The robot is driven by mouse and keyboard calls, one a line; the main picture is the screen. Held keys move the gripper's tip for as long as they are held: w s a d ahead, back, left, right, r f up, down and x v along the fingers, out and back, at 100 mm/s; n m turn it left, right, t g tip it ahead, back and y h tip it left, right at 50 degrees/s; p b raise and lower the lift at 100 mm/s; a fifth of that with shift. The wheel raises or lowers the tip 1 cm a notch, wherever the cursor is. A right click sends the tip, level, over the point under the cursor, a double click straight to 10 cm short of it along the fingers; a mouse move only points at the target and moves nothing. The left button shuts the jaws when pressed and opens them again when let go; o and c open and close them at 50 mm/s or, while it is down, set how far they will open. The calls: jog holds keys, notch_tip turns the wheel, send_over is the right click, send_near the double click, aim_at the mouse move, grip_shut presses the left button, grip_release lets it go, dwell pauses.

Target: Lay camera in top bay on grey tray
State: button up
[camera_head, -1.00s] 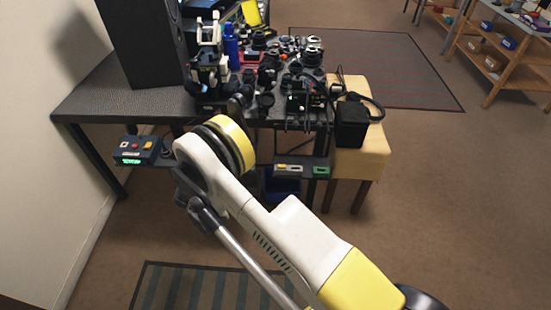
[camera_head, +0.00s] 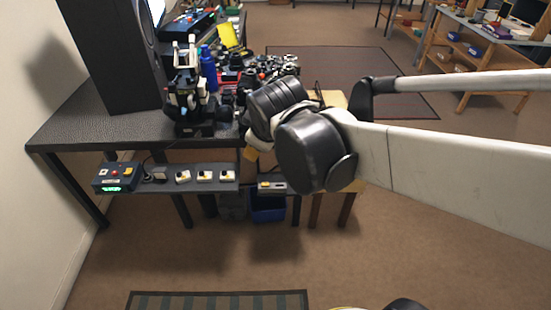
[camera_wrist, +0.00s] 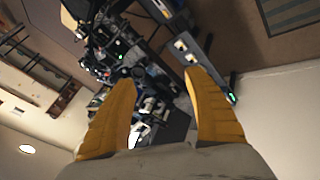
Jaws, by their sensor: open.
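My gripper (camera_wrist: 162,77) shows in the wrist view as two yellow fingers spread apart, with nothing held between them. The wrist view is tilted and looks across the cluttered table from a distance. In the head view my arm links cover the right part of the table, and only a small yellow bit near the arm's end shows. Several dark camera-like items (camera_head: 283,66) lie crowded at the back of the table. I cannot tell which one is the task's camera. I cannot make out the grey tray or its top bay.
The dark table (camera_head: 90,125) holds a tall black speaker-like box (camera_head: 113,55), a white and black device (camera_head: 187,90) and a blue bottle (camera_head: 209,70). A low shelf (camera_head: 200,187) with switch boxes runs along the front, above a blue bin (camera_head: 267,206).

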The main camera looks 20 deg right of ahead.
jog(key=s+d+f+m+g+y, duration=0.1)
jog(key=s+f+m, duration=0.1)
jog(key=s+m, duration=0.6)
jog(key=s, duration=0.6)
jog(key=shift+d, duration=0.4)
